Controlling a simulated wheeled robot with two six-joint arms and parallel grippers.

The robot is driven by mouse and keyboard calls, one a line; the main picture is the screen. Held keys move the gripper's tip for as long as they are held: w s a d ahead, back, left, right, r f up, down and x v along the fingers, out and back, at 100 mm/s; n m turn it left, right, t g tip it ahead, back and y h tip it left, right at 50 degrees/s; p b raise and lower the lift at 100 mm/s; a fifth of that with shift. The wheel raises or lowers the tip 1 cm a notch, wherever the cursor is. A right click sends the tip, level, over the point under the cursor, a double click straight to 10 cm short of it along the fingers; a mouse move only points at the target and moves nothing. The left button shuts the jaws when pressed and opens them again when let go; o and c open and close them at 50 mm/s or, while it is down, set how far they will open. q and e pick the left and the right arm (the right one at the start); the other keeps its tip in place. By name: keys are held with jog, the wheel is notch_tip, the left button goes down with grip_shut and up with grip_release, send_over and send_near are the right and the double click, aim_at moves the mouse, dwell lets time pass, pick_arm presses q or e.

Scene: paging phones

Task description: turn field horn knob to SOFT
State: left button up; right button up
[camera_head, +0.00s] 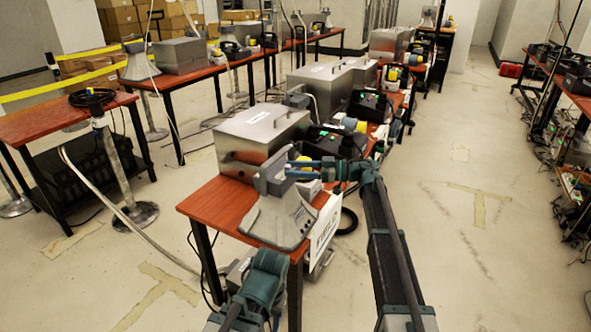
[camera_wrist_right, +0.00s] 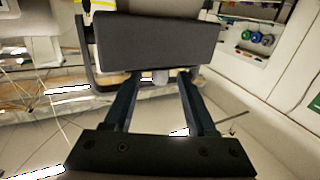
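The grey field horn (camera_head: 277,218) stands on the near end of the red-brown table, its wide flare toward me and its box-shaped back part at the top. My right gripper (camera_head: 302,169) reaches in from the right, its fingertips close beside that box. In the right wrist view, the dark grey box (camera_wrist_right: 155,42) fills the top middle. A small light grey knob-like piece (camera_wrist_right: 161,77) shows below it, between the two fingertips (camera_wrist_right: 160,82). The fingers are apart, and gaps seem to show on both sides of the piece. Its setting and any SOFT marking cannot be read.
A metal case (camera_head: 262,138) stands just behind the horn. A black device with a green light (camera_head: 368,108) and yellow-capped items sit farther along the table. A white sign (camera_head: 325,228) hangs at the table's edge. The floor to the right is open.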

jog(key=s+d, duration=0.1)
jog(key=d, duration=1.2)
jog(key=shift+s+d, duration=0.3)
jog(key=shift+d, duration=0.05)
